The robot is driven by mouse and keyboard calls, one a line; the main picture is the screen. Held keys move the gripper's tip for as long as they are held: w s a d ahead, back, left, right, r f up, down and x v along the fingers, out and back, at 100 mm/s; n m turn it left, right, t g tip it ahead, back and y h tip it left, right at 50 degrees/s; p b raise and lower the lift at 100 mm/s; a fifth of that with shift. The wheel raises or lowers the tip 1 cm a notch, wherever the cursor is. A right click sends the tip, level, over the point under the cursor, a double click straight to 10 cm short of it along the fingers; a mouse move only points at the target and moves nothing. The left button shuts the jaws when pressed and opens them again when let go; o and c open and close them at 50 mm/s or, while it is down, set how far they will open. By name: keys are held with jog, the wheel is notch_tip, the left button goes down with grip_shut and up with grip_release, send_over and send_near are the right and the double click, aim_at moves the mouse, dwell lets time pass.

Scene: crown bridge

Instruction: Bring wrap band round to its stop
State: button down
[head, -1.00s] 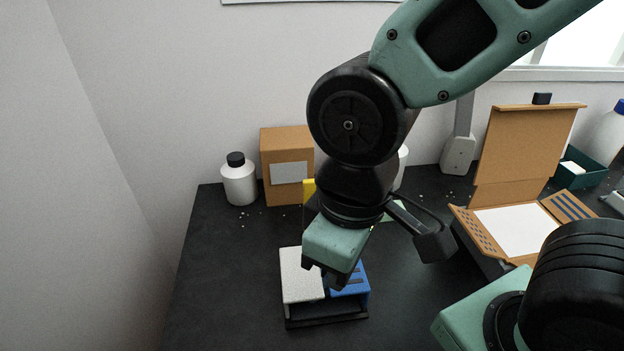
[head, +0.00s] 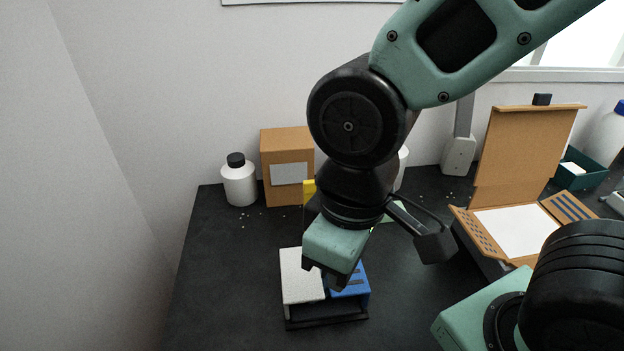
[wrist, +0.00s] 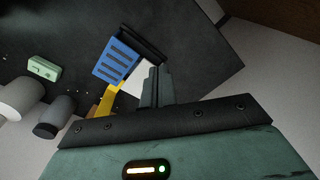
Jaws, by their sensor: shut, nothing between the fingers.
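A small black-based unit (head: 327,322) stands on the dark table below my gripper. It has a pale grey-white panel (head: 299,276) on the left and a blue slotted part (head: 351,290) on the right. The blue part also shows in the wrist view (wrist: 115,60), with the white panel (wrist: 136,80) beside it. A yellow strip (head: 309,190) stands behind the unit and shows in the wrist view (wrist: 106,101). I cannot tell which part is the wrap band. My gripper (head: 336,280) is shut and empty, its fingers (wrist: 157,85) close over the unit; contact is unclear.
A white bottle (head: 239,184) and a brown box (head: 287,168) stand at the back left. An open cardboard carton (head: 528,150) is at the right, with a teal bin (head: 584,172) behind it. The table left of the unit is clear.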

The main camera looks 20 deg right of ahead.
jog(key=c, duration=1.5)
grip_release()
jog(key=shift+w+r, duration=0.1)
jog(key=shift+r, duration=0.05)
jog(key=shift+o, duration=0.2)
jog(key=w+d+r+n+y+p, duration=0.2)
jog(key=w+r+p, duration=0.5)
jog(key=w, duration=0.4)
jog(key=shift+d+r+n, duration=0.2)
jog(key=shift+d+n, duration=0.7)
jog(key=shift+d, duration=0.1)
jog(key=n+t+y+p, duration=0.1)
jog(key=n+y+p, duration=0.1)
jog(key=n+p, duration=0.25)
send_near(312, 181)
jog(key=shift+m, duration=0.45)
jog(key=x, duration=0.8)
jog(key=shift+a+f+p, duration=0.1)
jog(key=shift+f+p, duration=0.15)
jog(key=shift+p, duration=0.05)
grip_shut()
